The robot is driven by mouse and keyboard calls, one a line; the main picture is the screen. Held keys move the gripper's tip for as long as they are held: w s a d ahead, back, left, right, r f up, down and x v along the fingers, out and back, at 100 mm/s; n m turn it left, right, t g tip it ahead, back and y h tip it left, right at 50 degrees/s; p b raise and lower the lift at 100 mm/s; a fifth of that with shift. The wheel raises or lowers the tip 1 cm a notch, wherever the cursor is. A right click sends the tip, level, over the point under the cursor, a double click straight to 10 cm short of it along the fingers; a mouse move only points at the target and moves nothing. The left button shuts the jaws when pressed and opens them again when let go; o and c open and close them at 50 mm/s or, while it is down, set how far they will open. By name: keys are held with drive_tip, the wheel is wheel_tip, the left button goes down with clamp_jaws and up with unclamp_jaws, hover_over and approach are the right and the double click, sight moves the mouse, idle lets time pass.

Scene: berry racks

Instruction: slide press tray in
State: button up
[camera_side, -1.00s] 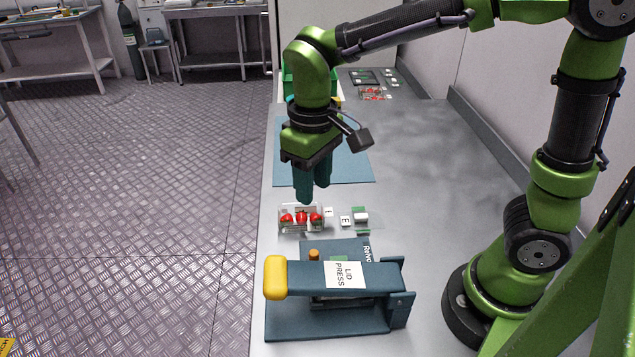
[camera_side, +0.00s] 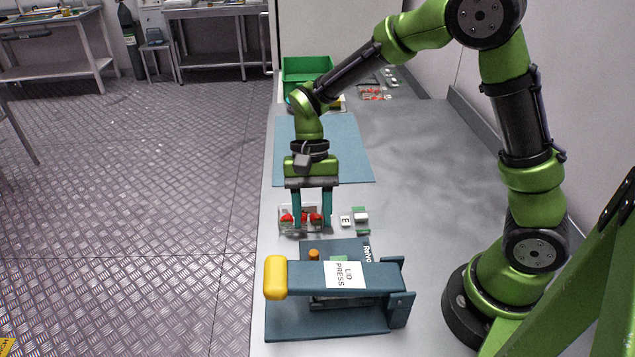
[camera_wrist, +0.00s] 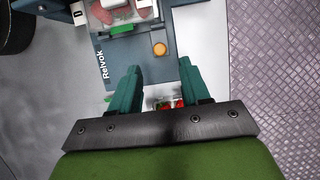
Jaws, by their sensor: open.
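The lid press has a dark blue arm (camera_side: 308,277) with a yellow handle end and a "LID PRESS" label, above a blue base (camera_side: 310,322). The press tray (camera_side: 333,248) is a blue plate extending out from under the arm on its far side, with an orange knob (camera_side: 314,254). The wrist view shows the tray (camera_wrist: 135,42), its knob (camera_wrist: 160,49), and a clear box with reddish contents (camera_wrist: 117,12), partly cut off. My gripper (camera_side: 311,224) is open and empty, fingers down, on the far side of the knob; it also shows in the wrist view (camera_wrist: 160,72).
A clear punnet of red berries (camera_side: 287,218) stands at my fingers, partly hidden by them. An "E" label (camera_side: 346,221) and a small white-and-green item (camera_side: 361,217) lie to its right. A blue mat (camera_side: 345,150) and green crate (camera_side: 305,72) are farther back.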

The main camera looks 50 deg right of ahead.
sight(314, 252)
drive_tip(key=x, duration=0.7)
clamp_jaws()
